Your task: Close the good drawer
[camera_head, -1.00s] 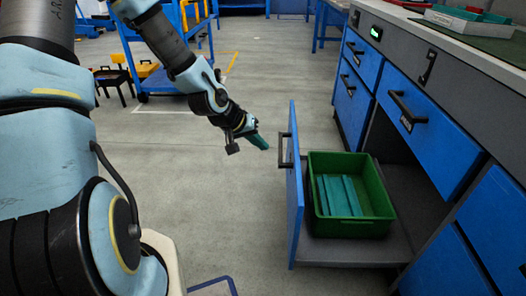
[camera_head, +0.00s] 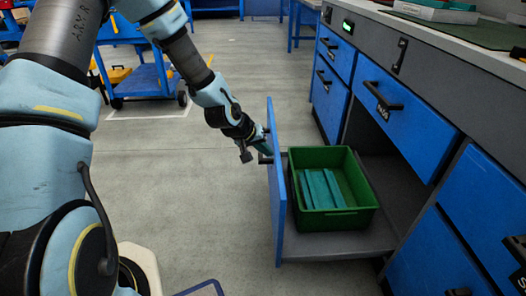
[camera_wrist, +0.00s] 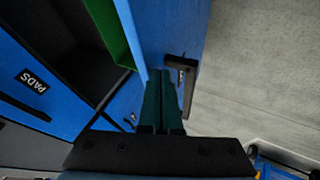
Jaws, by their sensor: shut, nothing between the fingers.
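The pulled-out drawer has a blue front panel (camera_head: 278,185) and a grey base (camera_head: 330,243), and it stands well out from the workbench. A green bin (camera_head: 345,215) with several teal strips (camera_head: 320,190) sits in it. My gripper (camera_head: 267,147) is shut and empty at the outer face of the front panel, by its dark handle (camera_head: 265,159). In the wrist view, the shut teal fingers (camera_wrist: 161,85) point at the blue panel (camera_wrist: 170,35) beside the handle (camera_wrist: 182,75). I cannot tell whether the fingertips touch the panel.
The workbench has other shut blue drawers (camera_head: 395,100) with black handles to the right. A drawer label reading PADS (camera_wrist: 32,80) shows in the wrist view. A blue cart (camera_head: 145,80) stands at the back left. The grey floor (camera_head: 200,215) left of the drawer is clear.

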